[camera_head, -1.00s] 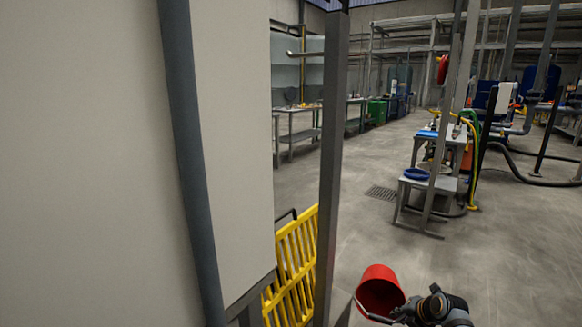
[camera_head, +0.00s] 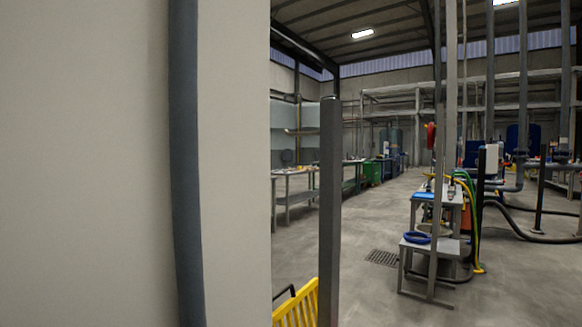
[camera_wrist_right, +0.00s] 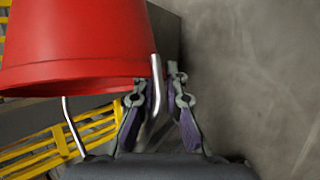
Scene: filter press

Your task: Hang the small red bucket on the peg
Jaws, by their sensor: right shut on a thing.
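The red bucket (camera_wrist_right: 75,45) fills the upper left of the right wrist view, tilted, with its rim towards the camera and its wire handle reaching down on both sides. My right gripper (camera_wrist_right: 160,88) is shut on the handle's bent wire, beside the bucket's rim. Neither the bucket nor my right gripper shows in the head view. My left gripper is in neither view. I cannot make out the peg; a small red object (camera_head: 431,135) is at a post in the distance, too small to identify.
A large pale panel with a dark vertical pipe (camera_head: 184,160) fills the left of the head view. A grey post (camera_head: 330,200) and yellow barrier (camera_head: 298,307) stand beside it. A grey step stand (camera_head: 432,248) with a blue ring (camera_head: 417,238) is farther right. Open floor (camera_head: 365,295) lies between.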

